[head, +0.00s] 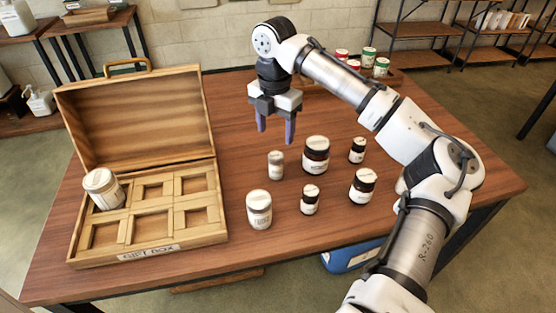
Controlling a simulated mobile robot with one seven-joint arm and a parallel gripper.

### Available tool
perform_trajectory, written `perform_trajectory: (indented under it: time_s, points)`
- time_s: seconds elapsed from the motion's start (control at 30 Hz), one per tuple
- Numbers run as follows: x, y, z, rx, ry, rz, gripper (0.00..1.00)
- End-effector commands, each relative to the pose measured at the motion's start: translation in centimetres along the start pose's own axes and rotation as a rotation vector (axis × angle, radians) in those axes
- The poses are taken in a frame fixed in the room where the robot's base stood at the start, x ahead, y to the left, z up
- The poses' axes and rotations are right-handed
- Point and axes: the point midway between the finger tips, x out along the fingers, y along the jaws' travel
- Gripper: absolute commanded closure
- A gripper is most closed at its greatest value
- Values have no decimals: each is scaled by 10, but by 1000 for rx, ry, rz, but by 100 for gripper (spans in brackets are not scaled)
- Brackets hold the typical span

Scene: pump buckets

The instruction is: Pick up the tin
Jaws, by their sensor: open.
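My gripper (276,133) hangs over the wooden table, fingers pointing down and apart, with nothing between them. A pale, white-lidded container (103,189) sits tilted in the gift box. I cannot tell which container is the tin.
The open wooden gift box (150,254) stands at the left of the table (400,245), its lid (138,118) raised and other compartments empty. Red- and green-marked containers, such as one green-topped (381,67), stand behind my arm. The table's front right is clear.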

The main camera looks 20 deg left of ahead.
Motion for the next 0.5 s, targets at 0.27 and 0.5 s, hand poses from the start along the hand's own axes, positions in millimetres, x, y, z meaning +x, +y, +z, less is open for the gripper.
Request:
perform_trajectory:
  time_s: [0.27,0.5]
  points:
    - [49,0,0,1,1,-1,39]
    - [65,-1,1,1,-1,-1,39]
